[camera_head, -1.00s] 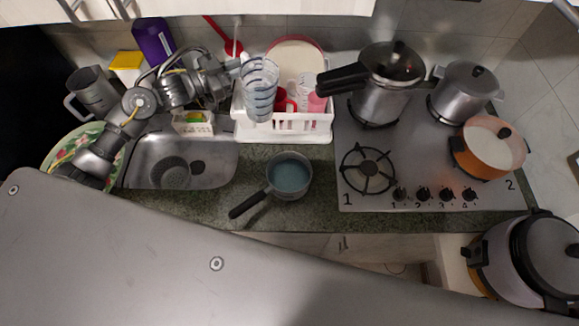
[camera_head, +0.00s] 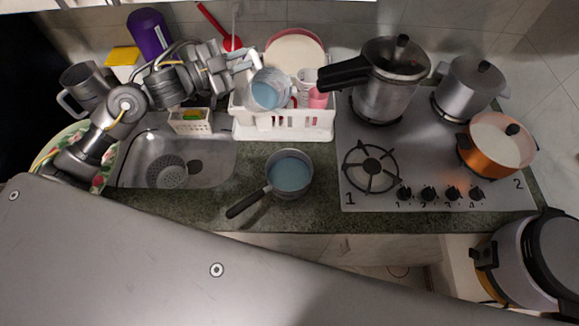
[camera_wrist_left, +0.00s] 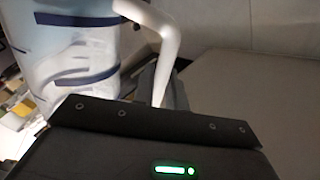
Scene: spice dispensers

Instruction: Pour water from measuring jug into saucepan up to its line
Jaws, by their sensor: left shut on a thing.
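The clear measuring jug (camera_head: 268,96) is held up near the dish rack, roughly upright, with blue water showing in it. My left gripper (camera_head: 246,64) is shut on it at its back left side. My right gripper is not in view.
The white dish rack (camera_head: 285,130) holds plates and cups behind the saucepan. The sink (camera_head: 215,160) is at left, with a grey mug (camera_head: 85,85) beyond. The stove (camera_head: 420,150) at right carries a pressure cooker (camera_head: 390,85) and other pots. Counter beside the saucepan is clear.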

